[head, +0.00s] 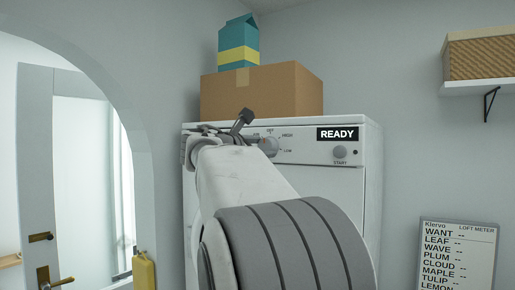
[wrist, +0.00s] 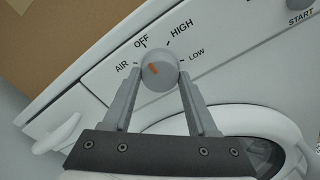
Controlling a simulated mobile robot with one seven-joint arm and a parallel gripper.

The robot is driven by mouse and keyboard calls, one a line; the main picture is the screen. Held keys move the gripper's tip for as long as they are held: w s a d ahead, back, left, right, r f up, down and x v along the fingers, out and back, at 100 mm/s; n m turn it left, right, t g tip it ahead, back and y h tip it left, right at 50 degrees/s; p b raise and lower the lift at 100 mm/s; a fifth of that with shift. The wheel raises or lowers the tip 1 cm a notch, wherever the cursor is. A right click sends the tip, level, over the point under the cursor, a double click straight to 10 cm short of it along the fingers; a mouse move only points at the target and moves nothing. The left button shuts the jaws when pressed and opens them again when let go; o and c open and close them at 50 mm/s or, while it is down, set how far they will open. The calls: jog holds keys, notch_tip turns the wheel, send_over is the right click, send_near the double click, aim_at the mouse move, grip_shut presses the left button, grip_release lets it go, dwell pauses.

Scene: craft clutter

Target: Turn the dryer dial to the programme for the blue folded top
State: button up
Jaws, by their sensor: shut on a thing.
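The dryer (head: 325,133) is white, and its display reads READY. Its round grey dial (wrist: 165,76) has an orange mark on the left part of its face, on the side towards AIR. The labels AIR, OFF, HIGH and LOW run around it from left to right. The dial (head: 269,146) is partly hidden by my arm in the head view. My gripper (wrist: 160,80) is shut on the dial, with one finger on each side. No blue folded top is visible in either view.
A START button (head: 340,152) sits right of the dial. A cardboard box (head: 285,92) with a teal and yellow carton (head: 238,43) stands on the dryer. A wall chart (head: 458,255) headed LOFT METER is at lower right, below a shelf basket (head: 485,55). A door (head: 37,170) is at left.

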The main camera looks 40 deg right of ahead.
jog(key=shift+c, duration=0.4)
jog(key=shift+f+m+b, duration=0.1)
jog(key=shift+m+b, duration=0.3)
jog(key=shift+b, duration=0.1)
jog(key=shift+m+b, duration=0.3)
jog(key=m+b, duration=0.2)
jog(key=m, duration=0.1)
jog(key=shift+f+b, duration=0.1)
jog(key=shift+b, duration=0.25)
jog(key=m+b, duration=0.4)
jog(key=m, duration=0.2)
jog(key=shift+m, duration=0.3)
jog(key=m+b, duration=0.2)
jog(key=m, duration=0.3)
jog(key=shift+m, duration=0.3)
jog(key=m, duration=0.1)
jog(key=m+b, duration=0.1)
jog(key=m, duration=0.3)
jog(key=shift+r+b, duration=0.25)
jog(key=shift+b, duration=0.15)
